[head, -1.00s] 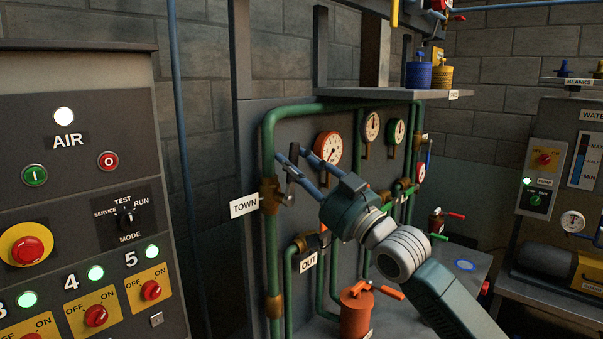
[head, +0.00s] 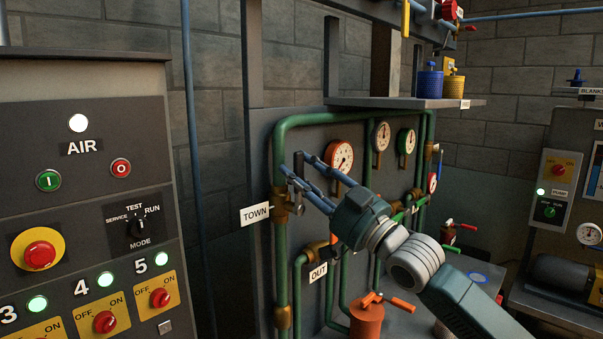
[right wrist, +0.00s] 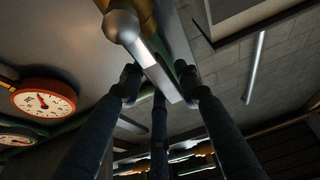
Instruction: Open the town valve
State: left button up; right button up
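The town valve (head: 281,203) is a brass body on the green pipe, beside the white TOWN label (head: 255,214). Its grey lever (head: 298,168) stands roughly upright in front of the pipe. My right gripper (head: 298,163) reaches in from the right with its blue-grey fingers spread around the lever. In the right wrist view the lever (right wrist: 160,75) runs between the fingertips of my right gripper (right wrist: 158,78). The fingers look apart, and firm contact does not show. My left gripper is out of view.
The AIR control panel (head: 90,125) stands at the left. Round gauges (head: 341,157) are on the board behind my gripper. The OUT valve (head: 313,250) and an orange-red container (head: 367,318) are below. A shelf (head: 400,102) with canisters juts out above.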

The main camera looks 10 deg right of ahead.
jog(key=shift+o, duration=0.9)
jog(key=v, duration=1.2)
